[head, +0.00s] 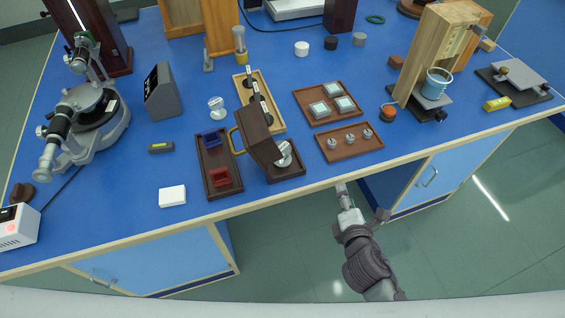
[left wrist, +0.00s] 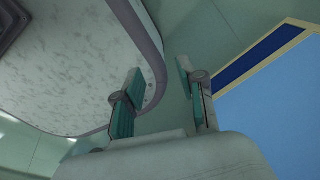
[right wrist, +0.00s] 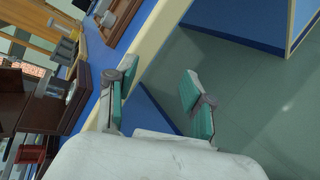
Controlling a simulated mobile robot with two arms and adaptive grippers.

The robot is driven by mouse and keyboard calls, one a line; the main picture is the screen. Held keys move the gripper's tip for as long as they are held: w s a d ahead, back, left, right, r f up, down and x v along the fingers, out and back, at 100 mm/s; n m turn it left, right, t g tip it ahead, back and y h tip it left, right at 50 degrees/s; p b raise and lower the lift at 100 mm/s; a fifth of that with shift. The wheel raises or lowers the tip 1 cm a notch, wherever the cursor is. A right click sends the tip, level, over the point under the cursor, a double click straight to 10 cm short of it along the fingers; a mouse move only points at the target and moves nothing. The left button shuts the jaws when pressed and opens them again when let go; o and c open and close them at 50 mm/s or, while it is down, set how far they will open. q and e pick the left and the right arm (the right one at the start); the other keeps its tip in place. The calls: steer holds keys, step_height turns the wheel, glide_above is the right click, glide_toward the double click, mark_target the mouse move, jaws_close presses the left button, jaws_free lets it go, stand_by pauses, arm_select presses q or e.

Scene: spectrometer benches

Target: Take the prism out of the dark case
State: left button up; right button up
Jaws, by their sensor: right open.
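The dark case (head: 252,132) stands near the front edge of the blue bench, its brown lid raised and a brass handle on its left. A clear, shiny piece that looks like the prism (head: 285,154) shows at the right side of the lid, over the case's low base (head: 287,173). I cannot tell how it is seated. My right gripper (head: 342,188) is open and empty, off the bench's front edge, to the right of and apart from the case. Its spread fingers show in the right wrist view (right wrist: 157,95). My left gripper (left wrist: 160,88) is open and empty, away from the bench objects.
A tray with red and blue holders (head: 211,167) stands just left of the case. A tray with small metal pieces (head: 369,151) and one with glass squares (head: 308,111) lie to the right. A spectrometer (head: 95,115) stands far left. Floor is clear before the bench.

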steer(key=a+r+n+t+y, duration=0.2)
steer(key=a+r+n, duration=0.1)
steer(key=r+n, duration=0.25)
steer(key=n+y, duration=0.6)
steer(key=n, duration=0.6)
glide_toward(282, 147)
steer(key=x, duration=0.4)
steer(key=shift+a+p, duration=0.15)
steer(key=shift+p, duration=0.2)
steer(key=x, duration=0.6)
steer(key=shift+f, duration=0.1)
steer(key=c, duration=0.8)
